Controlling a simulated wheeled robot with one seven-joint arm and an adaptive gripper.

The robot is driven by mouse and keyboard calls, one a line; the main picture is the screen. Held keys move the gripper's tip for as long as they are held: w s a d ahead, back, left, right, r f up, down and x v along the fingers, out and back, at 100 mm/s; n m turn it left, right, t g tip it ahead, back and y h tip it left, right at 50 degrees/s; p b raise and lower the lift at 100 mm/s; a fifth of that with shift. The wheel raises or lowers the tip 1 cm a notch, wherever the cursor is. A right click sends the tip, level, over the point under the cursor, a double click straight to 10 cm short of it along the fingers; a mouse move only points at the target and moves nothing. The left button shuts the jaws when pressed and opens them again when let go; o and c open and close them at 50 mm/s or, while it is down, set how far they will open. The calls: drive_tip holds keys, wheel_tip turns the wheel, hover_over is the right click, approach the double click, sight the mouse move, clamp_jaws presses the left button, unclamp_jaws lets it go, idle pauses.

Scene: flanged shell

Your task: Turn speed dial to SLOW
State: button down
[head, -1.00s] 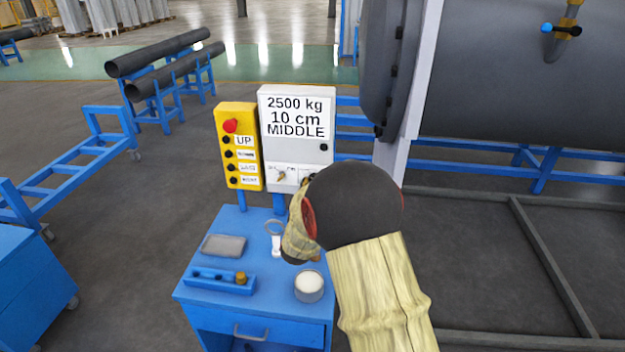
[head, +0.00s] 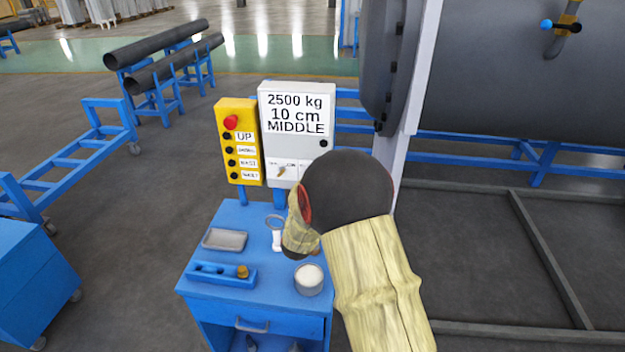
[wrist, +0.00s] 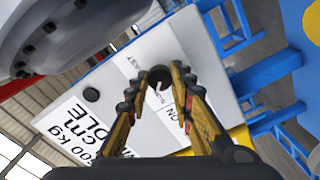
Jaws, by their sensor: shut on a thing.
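The light grey control box (head: 318,155) carries a display sign (head: 295,114) reading "2500 kg, 10 cm, MIDDLE". In the wrist view, the dark round speed dial (wrist: 159,75) sits on the box face between my fingertips, with a FAST label on one side. The label on its other side is too small to read surely. My gripper (wrist: 158,82) is shut on the dial. A second small brass-coloured switch (head: 283,171) shows on the lower left of the box face.
A yellow button panel (head: 239,142) with a red stop button stands left of the box. Below is a blue cart (head: 215,323) holding a grey tray (head: 225,240), a white-filled cup (head: 308,279) and a magnifier-like tool. A large grey shell (head: 510,80) stands right.

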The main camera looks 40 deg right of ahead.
drive_tip(key=c, duration=1.6)
unclamp_jaws()
drive_tip(key=shift+o, duration=0.3)
drive_tip(key=shift+a, duration=0.1)
drive_tip(key=v, duration=1.1)
drive_tip(key=shift+s+a, duration=0.3)
